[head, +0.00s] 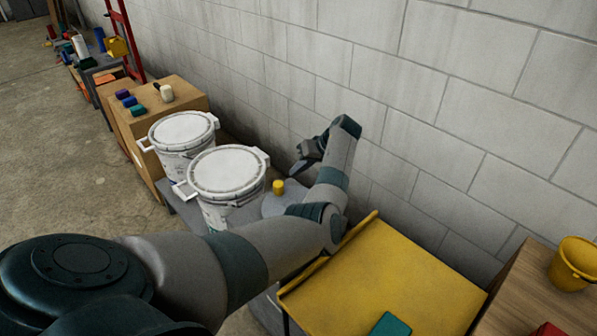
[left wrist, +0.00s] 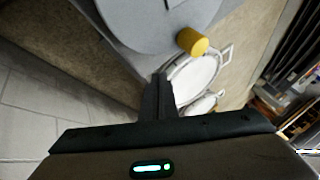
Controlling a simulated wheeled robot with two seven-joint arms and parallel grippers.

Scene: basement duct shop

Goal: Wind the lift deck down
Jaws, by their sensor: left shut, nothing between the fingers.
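The yellow-topped lift deck (head: 375,275) is at the lower right of the head view, with a raised lip along its left edge. Left of it, partly hidden by my left arm, is a grey round wheel (head: 272,207) with an upright yellow knob (head: 278,187). In the left wrist view the wheel (left wrist: 150,18) is at the top and the knob (left wrist: 193,41) sits at its edge. My left gripper (head: 299,167) is near the wall, above and apart from the knob. Its fingers (left wrist: 158,88) are shut and empty. My right gripper is not in view.
Two lidded white buckets (head: 228,172) (head: 182,130) stand left of the wheel. A wooden box (head: 160,95) with small items is behind them. A block wall (head: 450,110) runs along the right. A teal item (head: 390,325) lies on the deck; a yellow bucket (head: 574,265) is far right.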

